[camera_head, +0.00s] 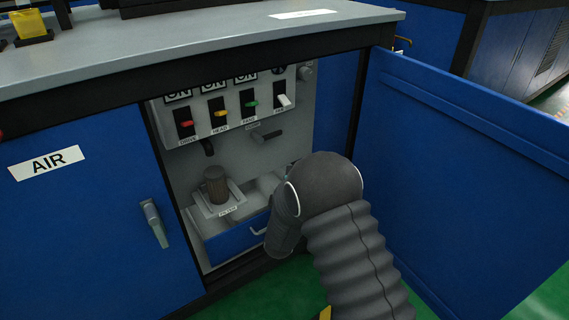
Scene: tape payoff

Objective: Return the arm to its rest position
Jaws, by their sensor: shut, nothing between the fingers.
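My arm, in a dark grey ribbed cover, rises from the bottom right and bends at a rounded joint in front of the open cabinet (356,110). A shorter dark link hangs down to the left of that joint, in front of the blue drawer (232,241). I cannot make out my gripper or its fingertips; the arm's end is hidden or not shown. The arm covers the right part of the drawer and the cabinet's lower right opening.
The blue door (470,170) stands open at the right, close to my arm. Inside are a switch panel (230,115) with coloured levers and a brown cylinder (215,186) on a tray. A closed AIR door (80,230) is at left. Green floor shows below.

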